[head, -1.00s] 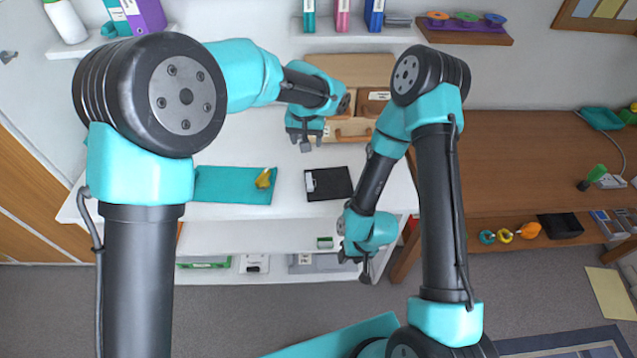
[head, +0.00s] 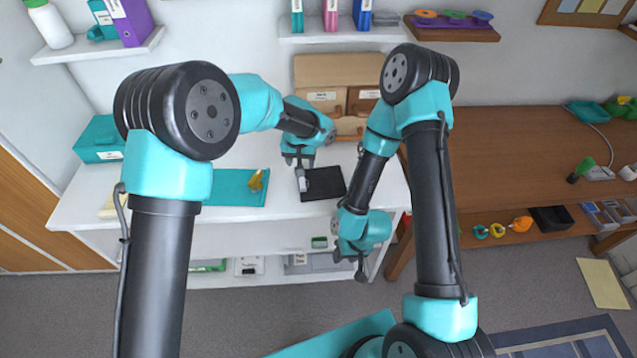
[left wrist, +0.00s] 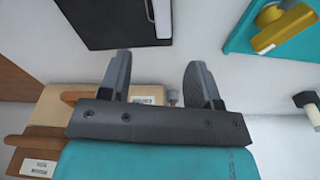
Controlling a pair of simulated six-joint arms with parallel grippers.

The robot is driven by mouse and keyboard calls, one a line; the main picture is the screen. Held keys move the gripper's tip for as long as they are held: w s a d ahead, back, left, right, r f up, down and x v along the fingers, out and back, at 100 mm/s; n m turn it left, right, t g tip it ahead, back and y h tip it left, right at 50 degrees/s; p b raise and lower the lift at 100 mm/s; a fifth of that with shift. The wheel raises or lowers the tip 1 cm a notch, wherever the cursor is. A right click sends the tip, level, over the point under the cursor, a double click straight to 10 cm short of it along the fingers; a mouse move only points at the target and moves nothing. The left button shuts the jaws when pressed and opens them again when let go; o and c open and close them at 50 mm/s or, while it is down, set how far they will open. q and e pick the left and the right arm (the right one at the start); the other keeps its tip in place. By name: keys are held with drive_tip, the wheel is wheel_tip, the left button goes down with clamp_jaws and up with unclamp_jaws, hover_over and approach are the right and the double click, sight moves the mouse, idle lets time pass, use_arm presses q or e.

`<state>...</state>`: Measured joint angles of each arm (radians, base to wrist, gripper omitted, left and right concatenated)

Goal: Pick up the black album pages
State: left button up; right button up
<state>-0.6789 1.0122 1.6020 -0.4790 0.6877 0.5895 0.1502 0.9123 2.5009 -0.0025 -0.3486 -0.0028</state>
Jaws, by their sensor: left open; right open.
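The black album pages (head: 328,186) lie flat on the white table as a dark rectangle with a pale strip near one edge. They also show at the top of the left wrist view (left wrist: 105,25). My left gripper (head: 301,180) is open and empty, over the left side of the pages in the head view, partly covering them. In the left wrist view its two fingers (left wrist: 162,65) are spread with nothing between them, and the pages lie beyond the left finger. My right gripper (head: 361,265) is open and empty in front of the table's front edge, right of centre.
A teal mat (head: 222,188) with a yellow object (head: 256,181) on it lies left of the pages. A cardboard-coloured drawer box (head: 318,72) stands at the back of the table. A lower shelf holds trays. A brown desk (head: 500,150) stands to the right.

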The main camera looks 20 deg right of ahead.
sight(321, 181)
use_arm(q)
drive_tip(key=shift+w+d+f, duration=0.1)
drive_tip(key=shift+w+f, duration=0.05)
drive_tip(key=shift+f, duration=1.1)
drive_tip(key=shift+w+f, duration=0.15)
drive_tip(key=shift+f, duration=1.15)
drive_tip(key=shift+w+f, duration=0.1)
drive_tip(key=shift+f, duration=1.2)
drive_tip(key=shift+c, duration=0.2)
clamp_jaws()
